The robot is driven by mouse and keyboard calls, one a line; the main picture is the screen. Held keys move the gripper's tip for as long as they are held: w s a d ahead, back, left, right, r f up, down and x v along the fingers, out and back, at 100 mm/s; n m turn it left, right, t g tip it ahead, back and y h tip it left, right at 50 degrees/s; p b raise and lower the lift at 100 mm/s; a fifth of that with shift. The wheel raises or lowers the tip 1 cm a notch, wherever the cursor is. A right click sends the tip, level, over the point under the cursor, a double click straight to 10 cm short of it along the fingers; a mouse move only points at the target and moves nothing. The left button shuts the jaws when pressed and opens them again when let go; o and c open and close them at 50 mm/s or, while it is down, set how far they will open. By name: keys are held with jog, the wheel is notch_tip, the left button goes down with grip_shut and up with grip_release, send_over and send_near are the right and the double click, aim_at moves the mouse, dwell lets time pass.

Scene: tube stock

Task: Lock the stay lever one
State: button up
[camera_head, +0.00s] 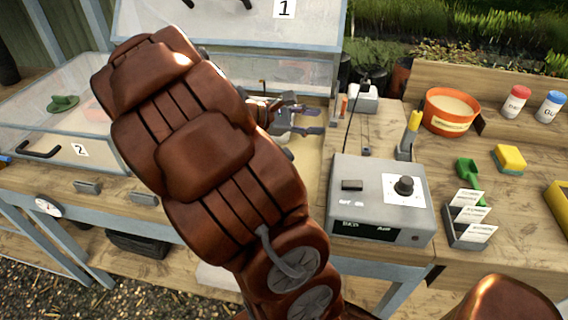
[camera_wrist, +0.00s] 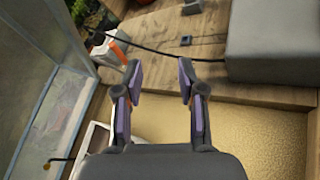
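The lid marked 1 (camera_head: 228,22) stands raised over its glass-sided box at the back. A small dark rod with a brass-coloured tip shows inside the frame (camera_head: 262,86). In the wrist view a thin dark rod with a brass knob (camera_wrist: 47,164) is at the lower left; it may be the stay lever, but I cannot tell whether it is locked. My gripper (camera_head: 305,122) is over the sandy bed of box 1, partly hidden by my arm. In the wrist view my gripper (camera_wrist: 159,76) is open, with nothing between its fingers and the rod apart from it.
Box 2 (camera_head: 50,108) has its glass lid down, at left. A grey control unit (camera_head: 380,200) with a knob and cable stands right of the box. An orange pot (camera_head: 450,111), bottles and a card holder (camera_head: 466,240) occupy the right bench.

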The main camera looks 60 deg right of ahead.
jog(key=s+a+f+m+t+y+p, duration=0.1)
jog(key=s+a+f+t+y, duration=0.1)
jog(key=a, duration=1.2)
jog(key=shift+a+f+m+t+y, duration=0.15)
jog(key=shift+a+m+t+y, duration=0.15)
jog(key=shift+t+y, duration=0.55)
